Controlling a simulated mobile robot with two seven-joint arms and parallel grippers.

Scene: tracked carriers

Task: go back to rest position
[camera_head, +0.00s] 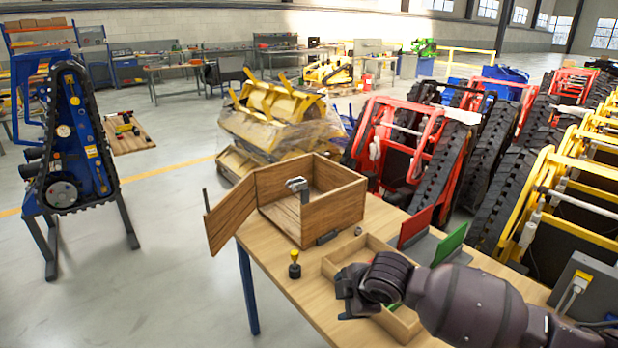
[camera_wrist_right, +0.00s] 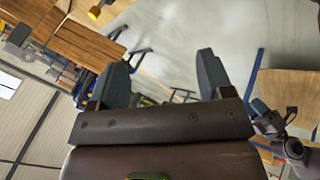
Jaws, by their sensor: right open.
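My right arm enters the head view from the lower right, bent over the wooden table (camera_head: 290,285). Its gripper (camera_head: 347,297) is above the table's front part, close to a low wooden tray (camera_head: 345,255) that the arm partly hides. In the right wrist view, the right gripper (camera_wrist_right: 162,78) has its two dark fingers well apart with nothing between them. My left gripper does not show in the head view. A dark jointed part (camera_wrist_right: 290,145) shows at the right of the wrist view; I cannot tell whether it is my left arm.
A wooden box (camera_head: 335,209) with its door (camera_head: 232,215) swung open stands on the table. A small yellow-and-black piece (camera_head: 294,265) stands before it. Red (camera_head: 415,226) and green (camera_head: 449,243) panels stand behind the tray.

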